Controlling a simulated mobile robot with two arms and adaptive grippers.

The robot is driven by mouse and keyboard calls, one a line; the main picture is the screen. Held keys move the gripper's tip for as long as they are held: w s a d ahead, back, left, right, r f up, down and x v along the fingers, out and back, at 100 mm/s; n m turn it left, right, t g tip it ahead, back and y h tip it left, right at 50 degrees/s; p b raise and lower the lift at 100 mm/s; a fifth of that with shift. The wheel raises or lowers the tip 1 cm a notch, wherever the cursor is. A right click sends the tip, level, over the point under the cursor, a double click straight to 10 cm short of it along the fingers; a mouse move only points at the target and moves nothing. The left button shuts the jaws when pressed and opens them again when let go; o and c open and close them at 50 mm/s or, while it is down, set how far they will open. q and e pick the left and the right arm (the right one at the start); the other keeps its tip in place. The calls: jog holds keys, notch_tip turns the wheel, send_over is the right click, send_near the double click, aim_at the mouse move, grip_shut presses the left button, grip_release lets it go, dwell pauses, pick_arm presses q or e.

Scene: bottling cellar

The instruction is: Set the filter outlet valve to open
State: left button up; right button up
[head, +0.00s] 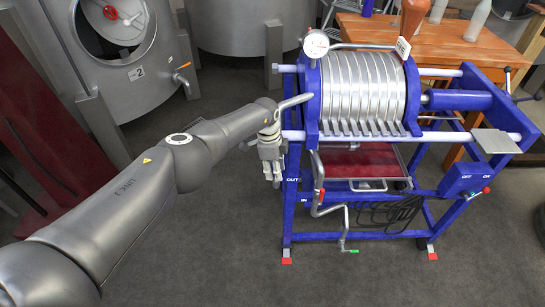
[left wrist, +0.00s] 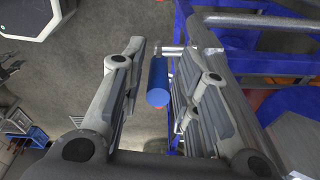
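The filter press (head: 362,90) stands in the head view, with silver plates on a blue frame. An "OUT" label (head: 292,180) is on its left end, with an "IN" label just below. My left gripper (head: 272,178) points down beside the "OUT" label and hides what is directly behind it. In the left wrist view, my left gripper (left wrist: 168,42) is open. A blue cylindrical handle (left wrist: 158,82) on a silver stem lies between its fingers, with visible gaps on both sides. I cannot tell the valve's setting. My right gripper is not in view.
A bent pipe with a red grip (head: 321,196) and a green-handled tap (head: 351,251) hang close to the right of my gripper. A red tray (head: 360,163) is under the plates. A steel tank (head: 125,50) stands at the left. The front floor is clear.

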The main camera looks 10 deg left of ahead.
pick_arm(q)
notch_tip(320, 180, up, 12)
jog(key=a, duration=0.1)
jog(key=shift+s+a, duration=0.2)
jog(key=shift+a, duration=0.05)
